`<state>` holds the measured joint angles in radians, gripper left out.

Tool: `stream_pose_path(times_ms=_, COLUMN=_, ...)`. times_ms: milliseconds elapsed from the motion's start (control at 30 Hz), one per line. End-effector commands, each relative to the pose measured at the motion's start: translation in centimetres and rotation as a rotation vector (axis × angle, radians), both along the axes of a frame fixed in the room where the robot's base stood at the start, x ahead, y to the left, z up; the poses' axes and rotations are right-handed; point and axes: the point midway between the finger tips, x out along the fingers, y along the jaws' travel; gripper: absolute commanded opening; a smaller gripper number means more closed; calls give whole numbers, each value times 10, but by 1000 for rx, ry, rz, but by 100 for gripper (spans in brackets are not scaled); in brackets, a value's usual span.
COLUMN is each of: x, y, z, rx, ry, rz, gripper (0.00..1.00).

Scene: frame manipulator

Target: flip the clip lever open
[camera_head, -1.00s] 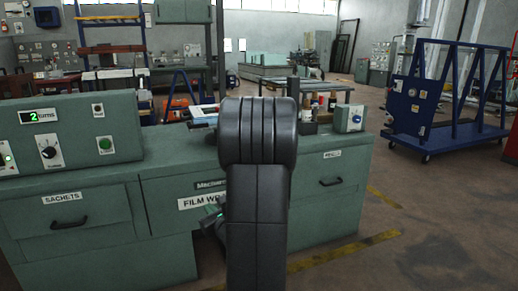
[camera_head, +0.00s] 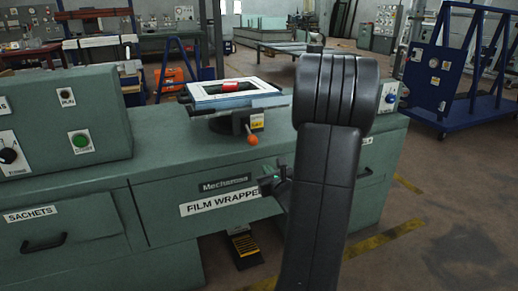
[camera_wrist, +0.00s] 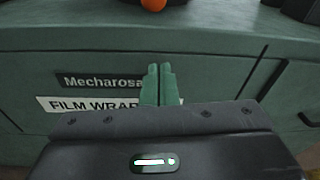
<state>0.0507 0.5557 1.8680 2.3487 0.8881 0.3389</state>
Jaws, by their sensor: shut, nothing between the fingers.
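The orange ball knob (camera_head: 253,140) of a small lever hangs at the front of a dark round base, beside a yellow tag (camera_head: 257,122). I take it to be the clip lever. A blue and white frame (camera_head: 237,93) with a red piece (camera_head: 240,86) inside sits above that base. The knob also shows at the top edge of the wrist view (camera_wrist: 153,4). My gripper (camera_head: 266,182), with green fingers, is below the knob and apart from it, in front of the cabinet. In the wrist view its fingers (camera_wrist: 160,68) are together and empty.
The green bench cabinet (camera_head: 160,190) carries a "FILM WRAPPER" label (camera_head: 222,201). A control box (camera_head: 70,125) stands on its left. My dark arm hides part of the bench's right side. A black and yellow pedal (camera_head: 243,246) is on the floor below.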

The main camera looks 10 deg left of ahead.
Motion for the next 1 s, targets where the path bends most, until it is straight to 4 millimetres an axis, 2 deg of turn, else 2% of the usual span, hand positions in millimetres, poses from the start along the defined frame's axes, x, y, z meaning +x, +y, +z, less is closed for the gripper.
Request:
stream_pose_path(times_ms=233, x=1, y=1, z=0, rx=0, ry=0, rz=0, gripper=0)
stream_pose_path(times_ms=367, x=10, y=6, z=-3, rx=-1, ry=1, rz=1, gripper=0)
stream_pose_path(times_ms=467, x=24, y=15, z=-5, rx=1, ry=0, rz=2, gripper=0)
stream_pose_path(times_ms=800, x=87, y=53, z=-14, rx=0, ry=-1, rz=2, gripper=0)
stream_pose_path(times_ms=900, x=82, y=52, z=5, rx=1, ry=-5, rz=1, gripper=0)
stream_pose_path(times_ms=1000, x=79, y=52, z=15, rx=0, ry=-4, rz=1, gripper=0)
